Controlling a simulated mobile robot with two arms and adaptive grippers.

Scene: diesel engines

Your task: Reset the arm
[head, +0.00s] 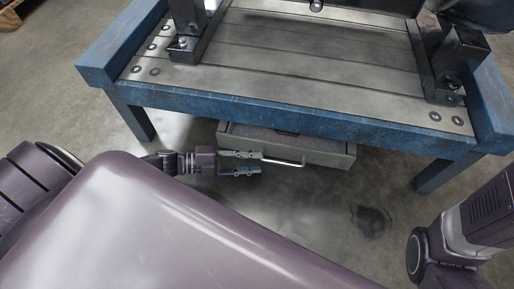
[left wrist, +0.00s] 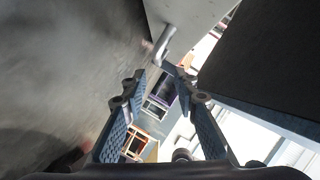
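My left gripper (head: 258,162) is in front of the workbench, left of the middle in the head view, pointing right. In the left wrist view its two fingers (left wrist: 160,82) stand apart with nothing between them, so it is open. A pale metal bar handle (head: 288,161) lies just beyond the fingertips, by the front of a grey drawer or box (head: 335,155) under the bench. The handle also shows past the fingertips in the left wrist view (left wrist: 165,42). Part of my right arm (head: 455,235) is at the lower right; its gripper is out of view.
The blue-framed workbench (head: 300,110) spans the upper part of the head view, with a dark metal stand (head: 188,40) bolted on top. Its blue legs (head: 445,174) reach the concrete floor. A dark stain (head: 371,221) marks the open floor.

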